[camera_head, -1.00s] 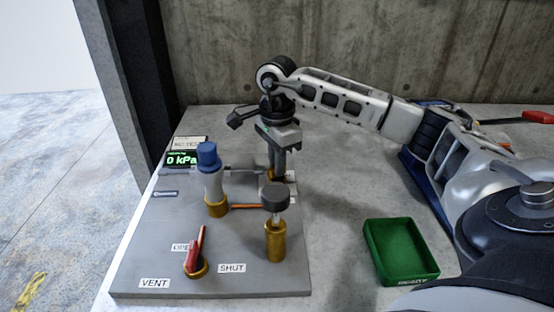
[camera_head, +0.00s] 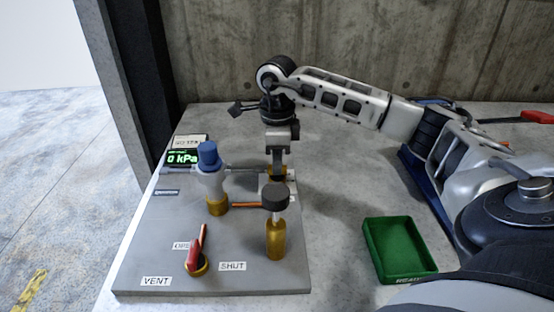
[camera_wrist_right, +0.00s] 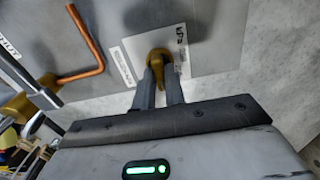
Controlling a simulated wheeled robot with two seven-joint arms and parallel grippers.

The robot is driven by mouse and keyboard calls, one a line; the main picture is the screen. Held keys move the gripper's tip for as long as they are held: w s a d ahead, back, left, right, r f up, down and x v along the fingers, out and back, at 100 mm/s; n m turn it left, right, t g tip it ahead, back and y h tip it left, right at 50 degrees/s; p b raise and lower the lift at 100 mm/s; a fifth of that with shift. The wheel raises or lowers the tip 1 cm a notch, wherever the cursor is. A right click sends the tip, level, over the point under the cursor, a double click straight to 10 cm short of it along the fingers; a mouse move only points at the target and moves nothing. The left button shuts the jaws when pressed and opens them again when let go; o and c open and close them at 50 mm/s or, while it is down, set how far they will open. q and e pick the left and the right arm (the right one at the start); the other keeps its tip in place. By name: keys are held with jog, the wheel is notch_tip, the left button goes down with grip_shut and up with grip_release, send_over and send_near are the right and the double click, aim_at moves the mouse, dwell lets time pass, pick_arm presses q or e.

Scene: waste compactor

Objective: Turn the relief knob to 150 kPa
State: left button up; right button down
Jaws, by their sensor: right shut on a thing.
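The relief knob appears to be the brass knob with a pointer-like tip (camera_wrist_right: 160,62), on a white marked plate (camera_wrist_right: 135,55) in the right wrist view. My right gripper (camera_head: 278,170) points straight down at the far right part of the grey panel (camera_head: 230,278). Its fingers (camera_wrist_right: 160,88) are shut on the knob, one on each side. In the head view the knob is mostly hidden by the fingers and the black-topped valve (camera_head: 275,199). A display (camera_head: 183,158) reads 0 kPa. My left gripper is not in view.
A blue-capped fitting (camera_head: 209,157) stands left of my right gripper. A red lever (camera_head: 197,248) sits at the panel's front, between OPEN and SHUT labels. A green tray (camera_head: 399,250) lies right of the panel, with bare table between them.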

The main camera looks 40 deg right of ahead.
jog(key=shift+d+r, duration=0.1)
jog(key=c, duration=1.5)
grip_release()
jog(key=shift+o, duration=0.2)
pick_arm(q)
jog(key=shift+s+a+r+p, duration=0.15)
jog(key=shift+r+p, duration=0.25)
jog(key=shift+p, duration=0.65)
pick_arm(e)
notch_tip(320, 180, up, 16)
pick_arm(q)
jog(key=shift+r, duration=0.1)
